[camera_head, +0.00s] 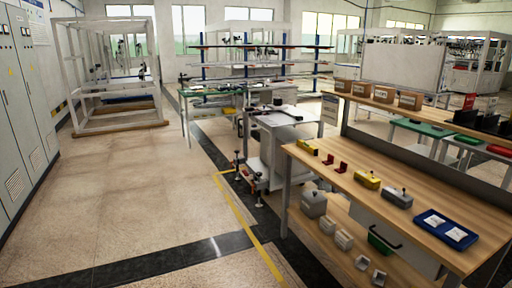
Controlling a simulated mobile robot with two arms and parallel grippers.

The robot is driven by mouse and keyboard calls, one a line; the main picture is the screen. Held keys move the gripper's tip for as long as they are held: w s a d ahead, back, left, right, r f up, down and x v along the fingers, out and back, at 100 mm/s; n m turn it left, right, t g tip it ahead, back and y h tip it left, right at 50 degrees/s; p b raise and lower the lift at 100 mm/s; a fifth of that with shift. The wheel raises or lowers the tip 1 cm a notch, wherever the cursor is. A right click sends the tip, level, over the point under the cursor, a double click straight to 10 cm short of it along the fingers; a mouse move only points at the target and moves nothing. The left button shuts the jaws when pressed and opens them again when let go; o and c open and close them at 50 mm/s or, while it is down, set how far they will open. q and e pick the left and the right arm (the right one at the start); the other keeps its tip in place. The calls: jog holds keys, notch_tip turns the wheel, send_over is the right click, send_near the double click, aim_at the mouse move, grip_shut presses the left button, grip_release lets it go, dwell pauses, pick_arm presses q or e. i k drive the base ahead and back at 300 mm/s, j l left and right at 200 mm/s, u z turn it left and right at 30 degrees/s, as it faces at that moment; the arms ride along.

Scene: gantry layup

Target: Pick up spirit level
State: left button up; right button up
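No spirit level can be made out with certainty. A small yellow piece (307,147) lies at the far left end of the wooden workbench (345,190), too small to identify. A yellow box-like object (367,180) with a dark top part sits farther along the bench, nearer to me. Neither of my grippers shows in the head view.
The bench also holds small red parts (341,168), a grey box (398,198) and a blue tray (430,218). Cardboard boxes (384,94) stand on its upper shelf, grey bins (314,204) below. A white cart (283,122) stands beyond. Floor (130,200) at left is clear.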

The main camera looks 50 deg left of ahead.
aim_at(313, 150)
jog(key=u, duration=1.15)
jog(key=z, duration=0.35)
jog(key=i+j+z, duration=0.3)
jog(key=z, duration=0.15)
jog(key=i+j+z, duration=0.4)
jog(key=j, duration=0.1)
